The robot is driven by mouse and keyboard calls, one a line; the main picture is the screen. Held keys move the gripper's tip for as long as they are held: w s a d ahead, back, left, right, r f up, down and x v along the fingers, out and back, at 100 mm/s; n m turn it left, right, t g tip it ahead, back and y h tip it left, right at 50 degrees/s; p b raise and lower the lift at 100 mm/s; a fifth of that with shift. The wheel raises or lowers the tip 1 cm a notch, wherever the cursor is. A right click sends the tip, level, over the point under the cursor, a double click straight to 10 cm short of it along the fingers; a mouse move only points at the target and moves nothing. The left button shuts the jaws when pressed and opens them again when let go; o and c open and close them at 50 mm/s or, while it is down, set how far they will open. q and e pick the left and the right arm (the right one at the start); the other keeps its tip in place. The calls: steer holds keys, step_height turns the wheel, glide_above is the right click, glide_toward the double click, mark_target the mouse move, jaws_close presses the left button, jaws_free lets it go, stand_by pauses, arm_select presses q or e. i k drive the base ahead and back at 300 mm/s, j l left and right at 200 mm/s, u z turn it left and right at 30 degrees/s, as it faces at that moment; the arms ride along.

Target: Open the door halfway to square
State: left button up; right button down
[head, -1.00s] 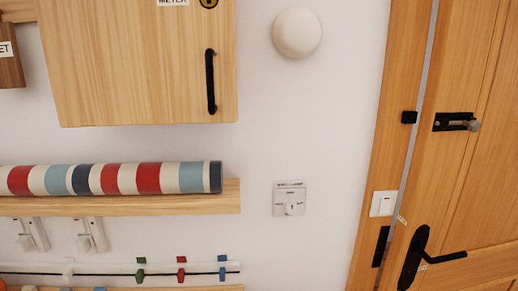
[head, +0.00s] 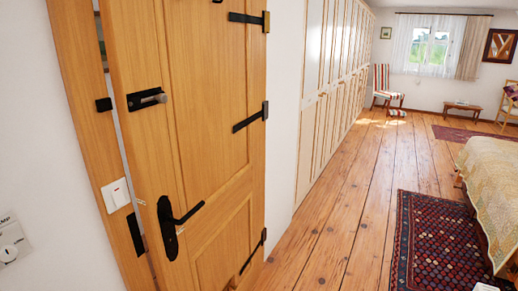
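The wooden door (head: 208,130) stands at the left of the head view, with black strap hinges on its right edge. A narrow gap shows along its left edge, beside the wooden frame (head: 75,100), so it appears slightly ajar. A black lever handle (head: 176,226) sits low on the door's left side. A bolt (head: 147,99) with a grey knob is above it. A black strike plate (head: 136,233) is on the frame. Neither of my grippers shows.
White wardrobes (head: 325,95) line the wall beyond the door. The plank floor (head: 345,200) is clear in the middle. A patterned rug (head: 440,245) and a bed (head: 495,180) are at the right.

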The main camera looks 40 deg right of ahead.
mark_target(205, 144)
steer(key=z, duration=1.2)
steer(key=i+l+u, duration=0.35)
steer(key=u, duration=0.2)
